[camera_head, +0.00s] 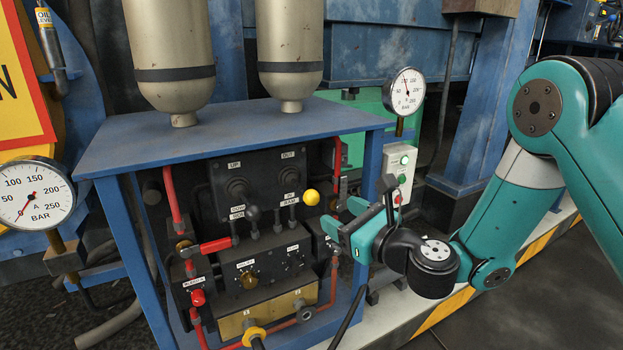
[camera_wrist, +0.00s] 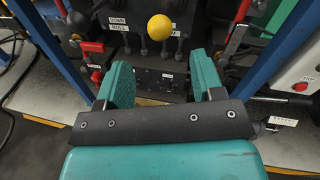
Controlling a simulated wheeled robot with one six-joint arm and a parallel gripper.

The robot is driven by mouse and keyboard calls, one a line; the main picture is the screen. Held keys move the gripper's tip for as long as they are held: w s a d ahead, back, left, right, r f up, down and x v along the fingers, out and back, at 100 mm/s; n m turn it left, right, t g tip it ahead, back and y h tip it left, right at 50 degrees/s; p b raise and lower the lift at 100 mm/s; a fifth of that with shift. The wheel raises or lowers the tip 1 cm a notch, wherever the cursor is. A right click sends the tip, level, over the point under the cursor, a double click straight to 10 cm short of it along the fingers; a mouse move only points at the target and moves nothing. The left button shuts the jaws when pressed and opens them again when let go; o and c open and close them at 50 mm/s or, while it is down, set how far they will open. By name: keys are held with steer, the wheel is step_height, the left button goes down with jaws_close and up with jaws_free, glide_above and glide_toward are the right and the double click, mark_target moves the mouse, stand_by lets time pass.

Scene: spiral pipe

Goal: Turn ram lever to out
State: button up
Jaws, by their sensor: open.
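The dark control panel (camera_head: 262,184) stands under the blue table, with labels reading OUT at top right and IN and RAM below it. A yellow ball knob (camera_head: 311,197) sticks out beside the RAM label; it also shows in the wrist view (camera_wrist: 159,27), above and beyond my fingers. It appears to top the ram lever, but its shaft is hard to make out. My gripper (camera_head: 344,217) is open and empty, to the right of and below the knob, apart from it. In the wrist view its two teal fingers (camera_wrist: 163,80) are spread with a gap between them.
The blue table (camera_head: 230,127) and its front right leg (camera_head: 370,185) are close to my gripper. Red handles (camera_head: 215,245) and black knobs lie left. A white button box (camera_head: 400,170) stands right. Pressure gauges (camera_head: 404,91) flank the frame. Floor at right is clear.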

mark_target(317, 201)
steer(key=shift+r+p+x, duration=0.15)
steer(key=shift+p+x, duration=0.75)
steer(key=shift+p, duration=0.75)
steer(key=shift+r+p+x, duration=0.2)
steer(key=shift+p+x, duration=0.75)
steer(key=shift+p, duration=0.7)
steer(key=shift+f+p+x, duration=0.2)
steer(key=shift+p+x, duration=0.55)
steer(key=shift+x, duration=0.65)
steer(key=shift+f+p+x, duration=0.2)
steer(key=shift+p+x, duration=0.55)
steer(key=shift+x, duration=0.7)
